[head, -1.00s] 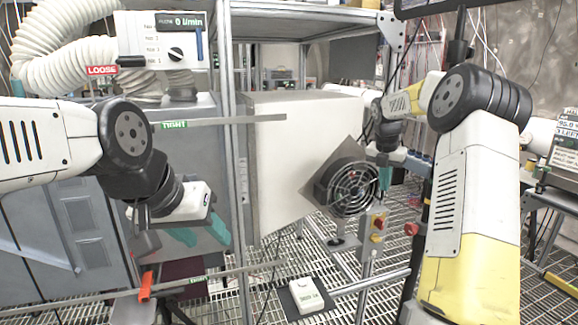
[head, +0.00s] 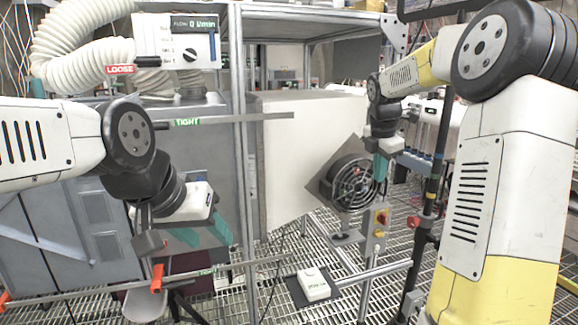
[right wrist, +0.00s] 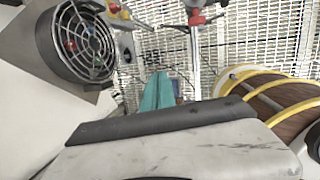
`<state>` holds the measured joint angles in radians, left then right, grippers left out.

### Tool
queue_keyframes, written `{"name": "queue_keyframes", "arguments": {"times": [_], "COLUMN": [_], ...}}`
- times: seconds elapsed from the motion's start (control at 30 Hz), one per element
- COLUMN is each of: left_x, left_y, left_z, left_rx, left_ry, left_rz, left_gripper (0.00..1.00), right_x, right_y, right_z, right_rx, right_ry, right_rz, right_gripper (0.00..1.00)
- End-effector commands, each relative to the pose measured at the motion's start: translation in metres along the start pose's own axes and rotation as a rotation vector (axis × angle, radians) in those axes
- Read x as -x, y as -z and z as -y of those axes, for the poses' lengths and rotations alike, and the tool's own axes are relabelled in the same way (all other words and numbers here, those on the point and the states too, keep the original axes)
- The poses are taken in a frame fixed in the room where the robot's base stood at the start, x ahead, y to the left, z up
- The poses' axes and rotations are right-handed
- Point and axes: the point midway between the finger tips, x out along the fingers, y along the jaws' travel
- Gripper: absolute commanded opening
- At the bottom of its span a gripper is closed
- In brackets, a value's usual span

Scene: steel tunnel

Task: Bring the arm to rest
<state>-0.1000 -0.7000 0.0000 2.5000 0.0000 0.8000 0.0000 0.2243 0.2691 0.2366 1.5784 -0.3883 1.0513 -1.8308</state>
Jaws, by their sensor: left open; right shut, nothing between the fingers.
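My left gripper (head: 203,233) hangs in front of the grey cabinet at the left, its two teal fingers apart and nothing seen between them. My left arm comes in level from the left edge. My right gripper (head: 380,167) points down just right of the round fan (head: 352,182), its teal fingers together and empty. In the right wrist view the closed fingers (right wrist: 157,92) show above the floor grating, with the fan (right wrist: 84,42) to their upper left. I cannot tell whether they touch the fan's mount. My right arm fills the right side of the head view.
A steel frame post (head: 242,160) stands between the arms, with a flow panel (head: 177,41) and white hose (head: 85,50) at upper left. A switch box (head: 380,222) stands below my right gripper. A small white box (head: 314,284) sits low at centre. Grating shows around it.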

Motion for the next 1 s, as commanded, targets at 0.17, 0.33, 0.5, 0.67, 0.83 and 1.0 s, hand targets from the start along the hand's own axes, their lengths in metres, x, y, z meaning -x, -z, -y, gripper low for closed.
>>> {"name": "queue_keyframes", "arguments": {"times": [0.17, 0.33, 0.5, 0.67, 0.83, 1.0], "left_x": [0.0, 0.0, 0.0, 0.0, 0.0, 0.0], "left_y": [0.0, 0.0, 0.0, 0.0, 0.0, 0.0], "left_z": [0.0, 0.0, 0.0, 0.0, 0.0, 0.0], "left_rx": [0.0, 0.0, 0.0, 0.0, 0.0, 0.0], "left_ry": [0.0, 0.0, 0.0, 0.0, 0.0, 0.0], "left_rz": [0.0, 0.0, 0.0, 0.0, 0.0, 0.0], "left_gripper": [0.48, 0.48, 0.48, 0.48, 0.48, 0.48], "right_x": [0.05, 0.087, 0.104, 0.104, 0.099, 0.097], "right_y": [0.042, 0.092, 0.14, 0.177, 0.199, 0.204], "right_z": [0.037, 0.093, 0.153, 0.198, 0.223, 0.228], "right_rx": [-0.349, -0.815, -1.29, -1.661, -1.88, -1.933], "right_ry": [-0.064, -0.126, -0.154, -0.131, -0.089, -0.074], "right_rz": [-0.017, -0.094, -0.229, -0.37, -0.464, -0.485], "right_gripper": [0.0, 0.0, 0.0, 0.0, 0.0, 0.0]}}
